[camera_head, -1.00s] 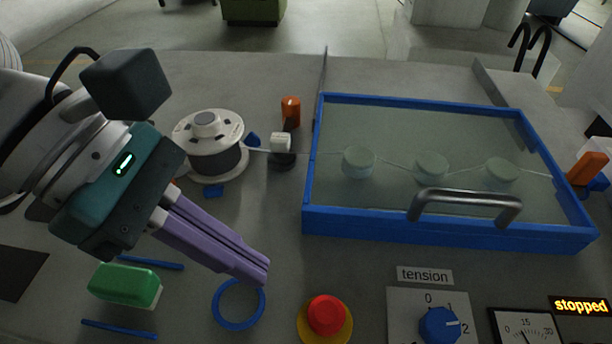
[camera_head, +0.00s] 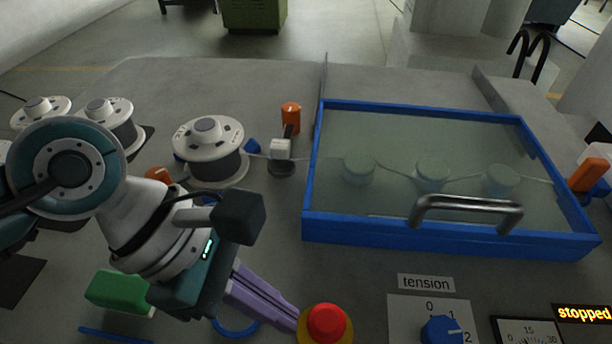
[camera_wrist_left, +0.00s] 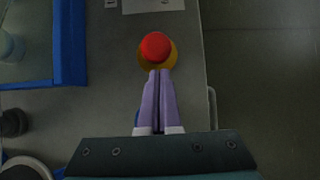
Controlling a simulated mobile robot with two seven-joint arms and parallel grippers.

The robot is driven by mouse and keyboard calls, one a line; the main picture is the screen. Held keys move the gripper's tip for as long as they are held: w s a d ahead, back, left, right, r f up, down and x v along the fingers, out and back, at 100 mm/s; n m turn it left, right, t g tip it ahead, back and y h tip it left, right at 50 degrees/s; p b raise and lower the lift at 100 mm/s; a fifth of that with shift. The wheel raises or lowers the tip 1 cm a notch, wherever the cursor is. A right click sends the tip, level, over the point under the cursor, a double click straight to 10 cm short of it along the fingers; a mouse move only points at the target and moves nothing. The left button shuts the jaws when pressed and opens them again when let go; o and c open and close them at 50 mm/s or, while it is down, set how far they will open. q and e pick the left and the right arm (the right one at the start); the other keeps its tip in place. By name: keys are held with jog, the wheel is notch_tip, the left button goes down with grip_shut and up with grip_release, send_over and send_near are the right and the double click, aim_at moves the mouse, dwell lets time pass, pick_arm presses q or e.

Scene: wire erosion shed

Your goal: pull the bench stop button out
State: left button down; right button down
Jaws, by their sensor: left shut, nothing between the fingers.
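The bench stop button is a red mushroom cap (camera_head: 326,322) on a yellow base (camera_head: 343,338) at the bottom middle of the head view. It also shows at the top middle of the left wrist view, with its red cap (camera_wrist_left: 156,46) and yellow base (camera_wrist_left: 170,58). My left gripper (camera_head: 294,322) has purple fingers held together, with nothing between them. Its fingertips are just left of the button in the head view. In the left wrist view the fingertips (camera_wrist_left: 160,73) overlap the near edge of the yellow base; I cannot tell whether they touch it. My right gripper is not in view.
A blue-framed clear cover (camera_head: 450,238) with a metal handle (camera_head: 468,203) stands right of centre. A tension dial (camera_head: 440,330) and a lit "stopped" sign (camera_head: 583,313) are right of the button. A white spool (camera_head: 212,140), green block (camera_head: 118,290) and blue ring (camera_head: 236,331) are left.

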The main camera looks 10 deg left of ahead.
pick_arm(q)
jog(key=shift+x, duration=1.2)
